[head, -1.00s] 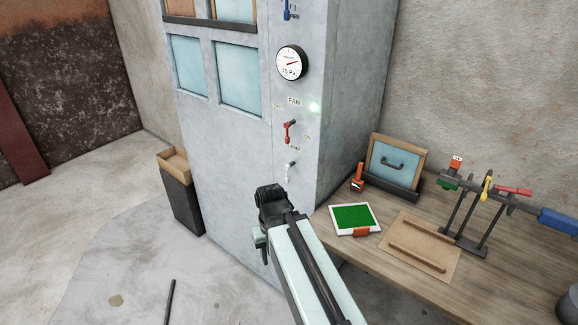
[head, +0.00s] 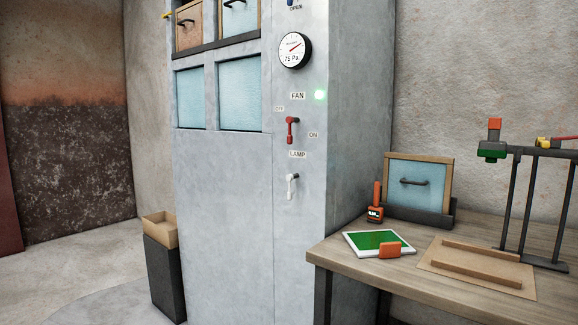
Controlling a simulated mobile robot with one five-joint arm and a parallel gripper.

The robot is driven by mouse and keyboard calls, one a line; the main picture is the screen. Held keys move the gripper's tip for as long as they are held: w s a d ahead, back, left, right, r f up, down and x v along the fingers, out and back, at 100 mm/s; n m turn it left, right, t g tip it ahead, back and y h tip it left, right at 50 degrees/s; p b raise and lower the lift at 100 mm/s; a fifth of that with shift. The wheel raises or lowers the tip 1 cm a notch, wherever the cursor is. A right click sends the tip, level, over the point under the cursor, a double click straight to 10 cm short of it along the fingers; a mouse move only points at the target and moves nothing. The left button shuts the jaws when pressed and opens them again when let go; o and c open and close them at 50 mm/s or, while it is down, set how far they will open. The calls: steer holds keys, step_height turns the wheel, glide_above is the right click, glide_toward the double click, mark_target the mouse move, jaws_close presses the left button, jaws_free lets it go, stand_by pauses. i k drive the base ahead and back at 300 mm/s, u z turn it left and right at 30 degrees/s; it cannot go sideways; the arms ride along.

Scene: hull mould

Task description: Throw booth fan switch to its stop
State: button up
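The booth fan switch (head: 291,130) is a small red lever on the pale grey panel of the booth cabinet (head: 225,200). It sits below the FAN label (head: 297,96). A label that appears to read OFF (head: 279,109) is at its upper left, and an ON label (head: 313,135) is at its right. The lever's exact throw is too small to tell. A green light (head: 320,95) glows to the right of the FAN label. My gripper and arm are not in the current view.
A white lamp switch (head: 291,186) sits below the LAMP label (head: 297,154). A round gauge (head: 295,50) is above. A wooden bench (head: 350,258) at right holds a tablet (head: 362,242), an orange meter (head: 376,208) and a framed filter (head: 418,184). A dark bin (head: 165,278) stands left.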

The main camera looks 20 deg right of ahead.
mark_target(290, 120)
steer(key=u, duration=0.05)
steer(key=i, duration=0.9)
steer(key=u, duration=1.4)
steer(key=k, duration=0.75)
steer(key=u, duration=0.85)
steer(key=i, duration=1)
steer(key=z, duration=0.05)
